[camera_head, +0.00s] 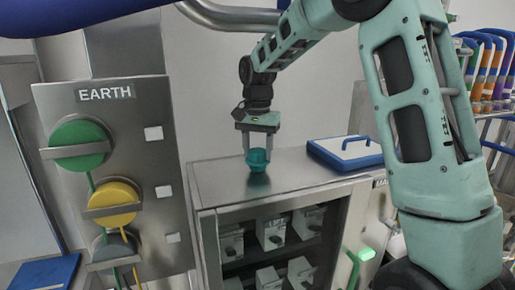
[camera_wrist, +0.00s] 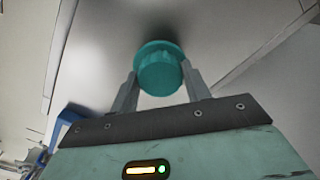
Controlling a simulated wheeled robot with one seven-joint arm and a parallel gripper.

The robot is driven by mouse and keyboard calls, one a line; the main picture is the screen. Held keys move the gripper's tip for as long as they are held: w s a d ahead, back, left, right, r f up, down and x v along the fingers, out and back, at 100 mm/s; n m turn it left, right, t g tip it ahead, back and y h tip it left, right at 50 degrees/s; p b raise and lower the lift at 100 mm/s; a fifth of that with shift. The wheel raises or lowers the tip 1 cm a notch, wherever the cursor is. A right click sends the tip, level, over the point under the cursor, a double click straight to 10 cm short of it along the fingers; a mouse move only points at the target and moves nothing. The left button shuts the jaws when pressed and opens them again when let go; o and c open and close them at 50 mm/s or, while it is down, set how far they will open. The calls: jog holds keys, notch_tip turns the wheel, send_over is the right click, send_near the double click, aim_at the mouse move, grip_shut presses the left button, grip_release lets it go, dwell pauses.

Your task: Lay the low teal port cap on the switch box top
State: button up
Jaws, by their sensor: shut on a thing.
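The low teal port cap (camera_head: 257,160) is between the fingers of my gripper (camera_head: 258,150), which is shut on it. The cap is at the metal top of the switch box (camera_head: 215,182); I cannot tell whether it touches the surface or hangs just above it. In the wrist view the round ribbed cap (camera_wrist: 160,68) sits between the two grey fingertips of my gripper (camera_wrist: 160,85), with the grey top (camera_wrist: 95,60) behind it.
An EARTH panel (camera_head: 105,95) with green and yellow knobs stands at the left. Coloured hooks (camera_head: 488,65) are at the far right. The box top left of the cap is clear.

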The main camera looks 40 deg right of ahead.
aim_at(257, 151)
jog(key=shift+f, duration=0.1)
jog(key=o, duration=1.2)
jog(key=shift+c, duration=0.2)
notch_tip(257, 151, up, 12)
jog(key=b, duration=0.2)
jog(key=s+a+f+n, duration=0.4)
jog(key=a, duration=0.4)
jog(key=s+a+f+n, duration=0.3)
jog(key=s+a+f, duration=0.15)
jog(key=a, duration=0.25)
jog(key=s+a+f+n, duration=0.3)
jog(key=s+a+n, duration=0.1)
jog(key=a, duration=0.4)
jog(key=s+a+f+n, duration=0.1)
jog(key=s+f+n, duration=0.3)
jog(key=s, duration=0.5)
jog(key=s+a+f+n, duration=0.2)
jog(key=s+f, duration=0.4)
jog(key=s, duration=0.3)
jog(key=shift+a+n+y, duration=0.2)
jog(key=shift+n+y, duration=0.1)
jog(key=shift+n, duration=0.6)
